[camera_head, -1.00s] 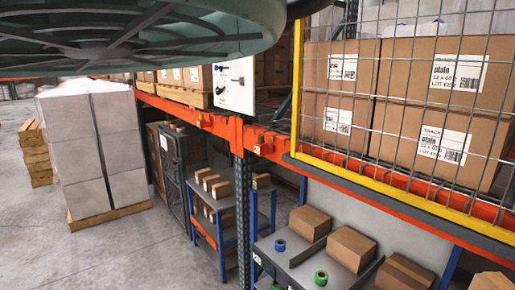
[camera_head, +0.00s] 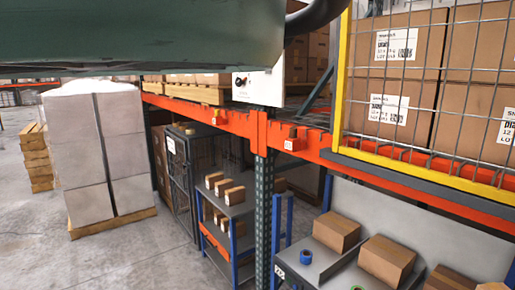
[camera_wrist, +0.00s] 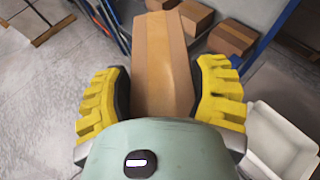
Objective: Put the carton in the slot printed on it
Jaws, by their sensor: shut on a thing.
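My gripper (camera_wrist: 163,95) has yellow ribbed fingers, one on each side of a brown carton (camera_wrist: 158,60) in the wrist view. The fingers are shut on the carton, which points away from the wrist. No print shows on the side of the carton facing the wrist camera. In the head view the gripper and the held carton are not visible. A grey-topped shelf bench (camera_head: 305,266) with a blue frame holds brown cartons (camera_head: 337,231) and a blue tape roll (camera_head: 306,257). A small label is on its front edge; its print is too small to read.
A blue shelf rack (camera_head: 231,209) with small cartons stands left of the post (camera_head: 264,205). An orange beam (camera_head: 230,120) and yellow-framed mesh (camera_head: 420,70) are above. A wrapped pallet stack (camera_head: 95,150) stands left on open floor. A white bin (camera_wrist: 280,145) is at the wrist view's right.

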